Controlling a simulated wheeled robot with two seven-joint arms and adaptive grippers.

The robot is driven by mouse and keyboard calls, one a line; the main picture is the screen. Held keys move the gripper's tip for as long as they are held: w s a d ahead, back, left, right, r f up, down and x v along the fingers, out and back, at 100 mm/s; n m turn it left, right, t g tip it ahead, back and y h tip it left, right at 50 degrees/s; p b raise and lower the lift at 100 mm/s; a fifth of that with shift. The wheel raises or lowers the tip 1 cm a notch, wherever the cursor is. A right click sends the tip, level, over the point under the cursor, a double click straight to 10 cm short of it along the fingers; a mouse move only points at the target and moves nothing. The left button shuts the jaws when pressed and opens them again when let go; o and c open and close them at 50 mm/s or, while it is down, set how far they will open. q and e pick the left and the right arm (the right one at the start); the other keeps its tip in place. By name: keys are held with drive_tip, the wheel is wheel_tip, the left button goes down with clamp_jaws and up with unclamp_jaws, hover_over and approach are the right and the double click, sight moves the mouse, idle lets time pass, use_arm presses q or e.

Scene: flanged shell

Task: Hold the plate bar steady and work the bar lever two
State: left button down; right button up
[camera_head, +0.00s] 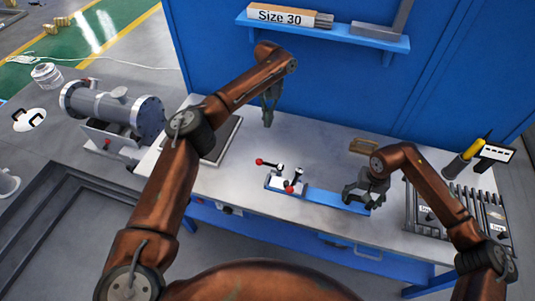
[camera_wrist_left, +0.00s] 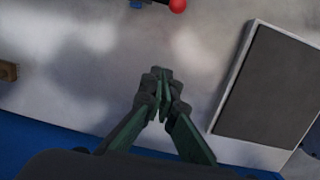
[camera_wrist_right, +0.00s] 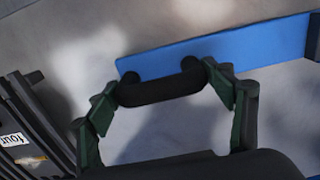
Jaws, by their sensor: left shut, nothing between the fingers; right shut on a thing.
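The plate bar is a long blue bar (camera_head: 325,197) lying on the grey bench, with a black handle (camera_wrist_right: 160,88) at its right end. My right gripper (camera_head: 368,190) is shut on this handle; in the right wrist view its fingers sit at the handle's two ends. A clamp unit at the bar's left end carries levers with red knobs, one pointing left (camera_head: 259,162) and one at the front (camera_head: 289,190). I cannot tell which is lever two. My left gripper (camera_head: 268,118) is shut and empty, raised above the bench behind the levers. The left wrist view shows one red knob (camera_wrist_left: 178,5).
A dark flat plate (camera_wrist_left: 268,90) lies left of the levers. A wooden block (camera_head: 362,146) lies behind the bar. A slotted rack (camera_head: 485,212) stands at right. A blue shelf (camera_head: 330,34) is on the blue back wall. A flanged grey shell (camera_head: 112,108) stands at left.

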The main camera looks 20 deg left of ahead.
use_arm(q)
drive_tip(key=s+d, duration=0.1)
drive_tip(key=s+d+r, duration=0.1)
drive_tip(key=shift+s+d+g, duration=0.15)
drive_tip(key=shift+d+g, duration=0.2)
drive_tip(key=shift+g, duration=0.05)
drive_tip(key=shift+f, duration=0.15)
use_arm(e)
drive_tip(key=shift+f, duration=0.1)
use_arm(q)
drive_tip(key=s+f, duration=0.6)
drive_tip(key=f, duration=0.4)
drive_tip(key=shift+s+f, duration=0.1)
